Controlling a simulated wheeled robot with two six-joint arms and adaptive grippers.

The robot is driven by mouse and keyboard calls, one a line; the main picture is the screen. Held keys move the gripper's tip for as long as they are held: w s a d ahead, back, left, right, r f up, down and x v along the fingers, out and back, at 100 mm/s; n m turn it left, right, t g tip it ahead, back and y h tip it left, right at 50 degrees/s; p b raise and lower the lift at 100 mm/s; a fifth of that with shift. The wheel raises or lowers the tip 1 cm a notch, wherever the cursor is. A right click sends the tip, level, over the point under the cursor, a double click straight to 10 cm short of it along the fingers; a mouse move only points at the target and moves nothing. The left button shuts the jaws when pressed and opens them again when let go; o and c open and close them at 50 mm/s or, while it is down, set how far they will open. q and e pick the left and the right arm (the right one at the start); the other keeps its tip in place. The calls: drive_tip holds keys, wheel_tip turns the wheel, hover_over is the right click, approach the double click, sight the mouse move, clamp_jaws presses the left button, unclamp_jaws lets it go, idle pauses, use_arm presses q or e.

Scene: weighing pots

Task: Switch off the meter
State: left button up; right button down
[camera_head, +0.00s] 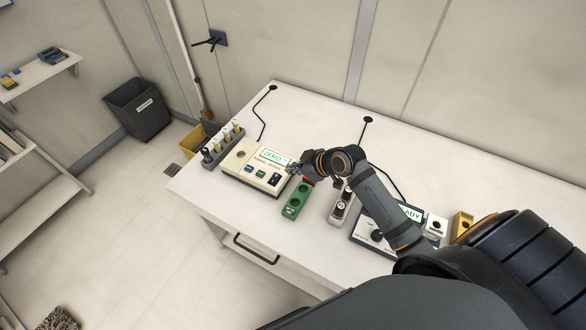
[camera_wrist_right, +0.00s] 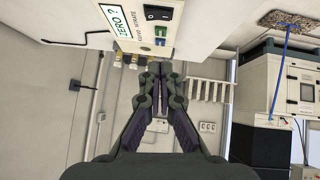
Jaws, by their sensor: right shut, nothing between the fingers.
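The meter (camera_head: 248,172) is a beige box near the left end of the white bench, with a lit green display reading "ZERO ?". A black rocker switch (camera_head: 275,179) sits on its front right, beside blue and green buttons. My left gripper is not visible.
A grey rack of vials (camera_head: 222,144) stands left of the meter. A green block (camera_head: 296,200) and a grey holder (camera_head: 341,206) are to its right. A second device (camera_head: 374,238) with a "READY" display is partly behind my arm. The bench front is clear.

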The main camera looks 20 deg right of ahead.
drive_tip(key=w+b, duration=0.1)
drive_tip(key=b, duration=0.3)
drive_tip(key=p, duration=0.3)
hover_over(277, 178)
wheel_tip(277, 178, down, 7)
drive_tip(key=shift+s+r, duration=0.1)
drive_tip(key=f, duration=0.2)
drive_tip(key=shift+d+f, duration=0.25)
drive_tip(key=shift+f, duration=0.05)
drive_tip(key=shift+d+f, duration=0.1)
drive_tip(key=shift+f, duration=0.5)
